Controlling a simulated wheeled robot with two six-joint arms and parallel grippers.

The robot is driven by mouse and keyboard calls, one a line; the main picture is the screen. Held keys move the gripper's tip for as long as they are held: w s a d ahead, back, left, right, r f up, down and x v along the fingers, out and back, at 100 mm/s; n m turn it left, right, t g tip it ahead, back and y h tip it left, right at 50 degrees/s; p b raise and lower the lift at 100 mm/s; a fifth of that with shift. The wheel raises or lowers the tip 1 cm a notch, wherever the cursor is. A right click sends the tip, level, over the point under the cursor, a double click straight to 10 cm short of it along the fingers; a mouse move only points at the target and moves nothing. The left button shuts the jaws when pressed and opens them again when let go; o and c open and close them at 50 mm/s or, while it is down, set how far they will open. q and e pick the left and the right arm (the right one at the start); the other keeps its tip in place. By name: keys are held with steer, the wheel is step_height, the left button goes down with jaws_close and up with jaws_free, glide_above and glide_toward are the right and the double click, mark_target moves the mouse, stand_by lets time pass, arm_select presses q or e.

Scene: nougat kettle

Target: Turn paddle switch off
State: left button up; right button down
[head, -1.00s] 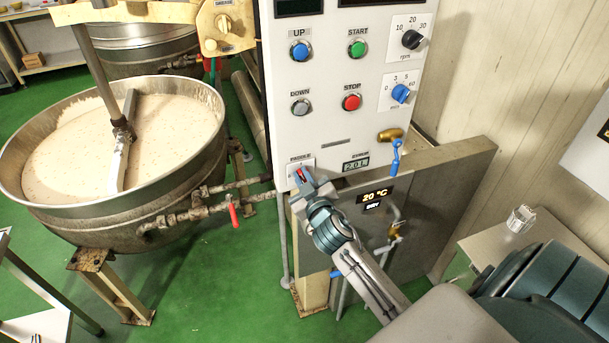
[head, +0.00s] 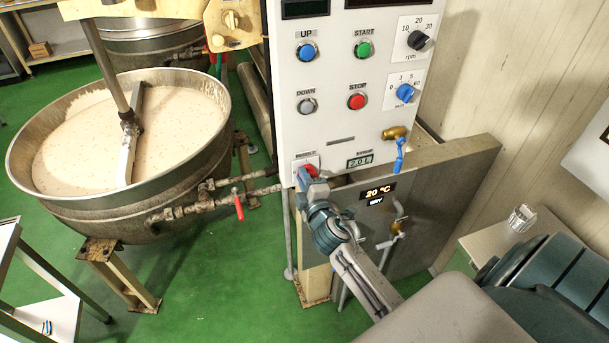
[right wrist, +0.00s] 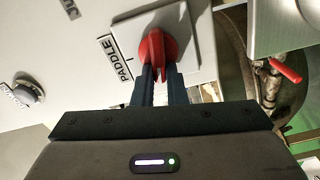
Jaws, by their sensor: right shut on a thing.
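The paddle switch is a red knob (right wrist: 153,50) on a white square plate marked PADDLE, large in the right wrist view. In the head view the red knob (head: 311,162) sits at the lower left corner of the white control panel (head: 333,115), partly hidden by my gripper. My right gripper (head: 310,176) reaches up to it from below right. In the right wrist view its two dark fingers (right wrist: 155,82) are closed on the knob's grip. My left gripper is not in view.
The panel's blue UP button (head: 307,52) and red STOP button (head: 357,101) are above the switch. A blue-handled brass valve (head: 397,141) is to the right. A large kettle (head: 130,205) of pale nougat stands left. Green floor (head: 215,280) lies open below.

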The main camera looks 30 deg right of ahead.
steer(key=shift+f+n, duration=0.2)
steer(key=shift+n, duration=1)
steer(key=c, duration=1.5)
jaws_free()
steer(key=shift+o, duration=0.2)
steer(key=b+v, duration=0.3)
steer(key=v, duration=0.7)
steer(key=shift+s, duration=0.4)
